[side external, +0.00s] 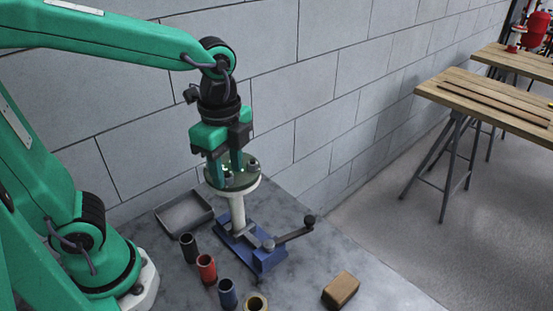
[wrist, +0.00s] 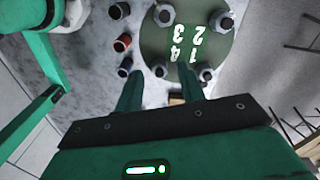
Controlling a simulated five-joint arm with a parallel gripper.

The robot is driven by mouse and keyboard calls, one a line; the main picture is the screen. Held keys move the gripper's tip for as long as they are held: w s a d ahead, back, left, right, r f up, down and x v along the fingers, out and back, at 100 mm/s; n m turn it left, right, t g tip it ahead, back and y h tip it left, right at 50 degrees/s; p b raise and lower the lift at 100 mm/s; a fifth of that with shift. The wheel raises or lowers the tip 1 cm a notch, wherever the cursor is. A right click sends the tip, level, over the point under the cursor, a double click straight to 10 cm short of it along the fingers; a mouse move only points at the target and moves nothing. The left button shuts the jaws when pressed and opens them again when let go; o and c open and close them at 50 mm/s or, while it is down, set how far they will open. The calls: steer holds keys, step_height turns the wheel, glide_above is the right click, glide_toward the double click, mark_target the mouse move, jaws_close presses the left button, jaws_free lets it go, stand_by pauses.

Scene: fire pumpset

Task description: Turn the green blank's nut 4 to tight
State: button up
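The green blank (side external: 243,181) is a round disc lying on top of a white pipe (side external: 237,212). In the wrist view the blank (wrist: 213,48) carries white numbers 1 to 4 and dark nuts around its rim. Nut 4 (wrist: 160,71) is at the lower left, beside the number 4. My gripper (side external: 226,175) points down at the blank. In the wrist view its fingers (wrist: 158,75) stand apart, one on each side of nut 4, with visible gaps. I cannot tell how far the fingertips are above the blank. A blue vise (side external: 262,257) holds the pipe.
Black (side external: 188,247), red (side external: 206,268), blue (side external: 227,293) and tan (side external: 256,302) cylinders stand in front. The vise handle (side external: 296,234) sticks out right. A brown block (side external: 341,290) lies near the table's right edge. The wall is close behind.

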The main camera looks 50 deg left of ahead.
mark_target(228, 176)
steer(key=shift+r, duration=3.75)
steer(key=s+a+f+n+t, duration=0.1)
steer(key=a+f+n+t, duration=0.1)
steer(key=n, duration=0.5)
steer(key=s+a+f+n+t, duration=0.2)
steer(key=a+n+t, duration=0.1)
steer(key=a+n, duration=0.2)
steer(key=n, duration=0.2)
steer(key=shift+s+a+f+n+t, duration=0.3)
